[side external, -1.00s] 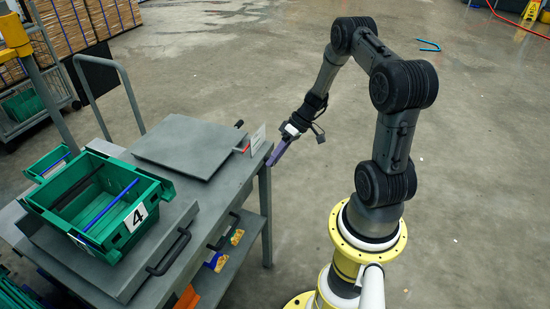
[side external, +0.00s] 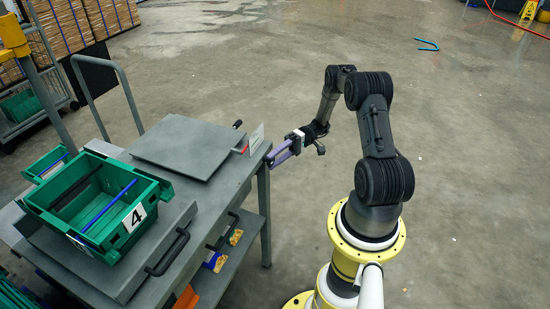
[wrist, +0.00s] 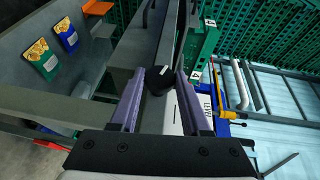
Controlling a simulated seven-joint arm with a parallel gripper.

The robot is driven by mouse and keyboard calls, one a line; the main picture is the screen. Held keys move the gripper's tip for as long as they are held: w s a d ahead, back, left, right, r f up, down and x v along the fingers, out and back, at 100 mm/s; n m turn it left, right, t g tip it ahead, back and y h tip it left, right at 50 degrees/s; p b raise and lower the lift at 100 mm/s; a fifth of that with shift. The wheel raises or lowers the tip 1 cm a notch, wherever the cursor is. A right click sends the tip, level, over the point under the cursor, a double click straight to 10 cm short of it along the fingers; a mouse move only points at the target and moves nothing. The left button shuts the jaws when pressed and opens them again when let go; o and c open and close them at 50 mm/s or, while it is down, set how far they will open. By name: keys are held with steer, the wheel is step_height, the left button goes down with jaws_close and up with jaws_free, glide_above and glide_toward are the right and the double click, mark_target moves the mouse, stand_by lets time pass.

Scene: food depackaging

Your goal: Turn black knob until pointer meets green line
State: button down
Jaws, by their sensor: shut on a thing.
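The black knob (wrist: 158,84) shows in the wrist view between the purple fingers of my gripper (wrist: 161,74), with a small white mark, perhaps the pointer, on it. My gripper is shut on the knob, one finger on each side. In the side external view my gripper (side external: 271,160) is at the right edge of the grey table (side external: 228,192), and the knob is hidden there. A white card (side external: 257,138) stands by that edge, and it shows edge-on with a dark line in the wrist view (wrist: 172,118). I cannot make out a green line.
A grey flat plate (side external: 188,146) lies on the table behind a green crate (side external: 129,220) marked 4. A short red piece (side external: 241,150) and a black handle (side external: 238,124) are near the card. The floor right of the table is open.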

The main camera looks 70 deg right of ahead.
steer(key=shift+f+m+t+y, duration=0.2)
steer(key=shift+m+t+y, duration=0.25)
steer(key=shift+y, duration=0.45)
steer(key=shift+f+m+t+y, duration=0.15)
steer(key=shift+m+t+y, duration=0.25)
steer(key=shift+y, duration=0.5)
steer(key=shift+m+t, duration=0.25)
steer(key=shift+c, duration=2)
jaws_free()
steer(key=shift+r+g, duration=0.1)
steer(key=shift+g, duration=0.3)
